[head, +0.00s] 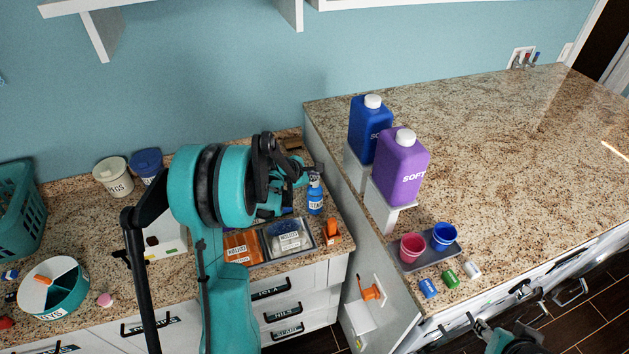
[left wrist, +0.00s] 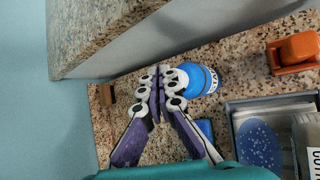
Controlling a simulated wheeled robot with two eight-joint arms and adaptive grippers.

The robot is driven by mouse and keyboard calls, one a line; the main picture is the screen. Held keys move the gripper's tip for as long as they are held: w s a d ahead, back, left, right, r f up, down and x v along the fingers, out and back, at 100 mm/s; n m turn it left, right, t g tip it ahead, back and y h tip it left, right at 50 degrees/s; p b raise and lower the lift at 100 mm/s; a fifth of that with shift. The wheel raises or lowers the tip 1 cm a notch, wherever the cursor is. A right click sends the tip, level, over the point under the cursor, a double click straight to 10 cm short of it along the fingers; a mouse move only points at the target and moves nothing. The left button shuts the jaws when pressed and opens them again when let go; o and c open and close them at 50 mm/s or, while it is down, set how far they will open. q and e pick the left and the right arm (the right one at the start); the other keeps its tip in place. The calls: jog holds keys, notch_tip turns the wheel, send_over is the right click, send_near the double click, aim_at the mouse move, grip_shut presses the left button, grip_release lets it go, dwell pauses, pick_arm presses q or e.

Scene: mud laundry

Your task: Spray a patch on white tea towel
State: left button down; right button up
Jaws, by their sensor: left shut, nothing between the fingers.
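A white cloth, apparently the tea towel (head: 170,231), lies on the left counter with small dark and coloured marks on it; my left arm hides its right part. A blue bottle (head: 315,204) with a white label stands near that counter's right end, and it also shows in the left wrist view (left wrist: 212,80). My left gripper (head: 314,174) is shut and empty, at the bottle's top in the picture. In the left wrist view its fingertips (left wrist: 158,74) meet beside the bottle; contact cannot be told. Part of my right gripper (head: 484,328) shows at the bottom right.
A grey tray (head: 262,258) with labelled packs and an orange object (head: 332,231) sit near the bottle. The higher right counter (head: 520,150) rises beside it, with blue (head: 368,135) and purple (head: 400,170) jugs on stands. A round sectioned tub (head: 52,302) is far left.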

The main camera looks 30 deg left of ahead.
aim_at(314, 183)
pick_arm(q)
jog(key=shift+r+p, duration=1.8)
jog(key=shift+r, duration=1.3)
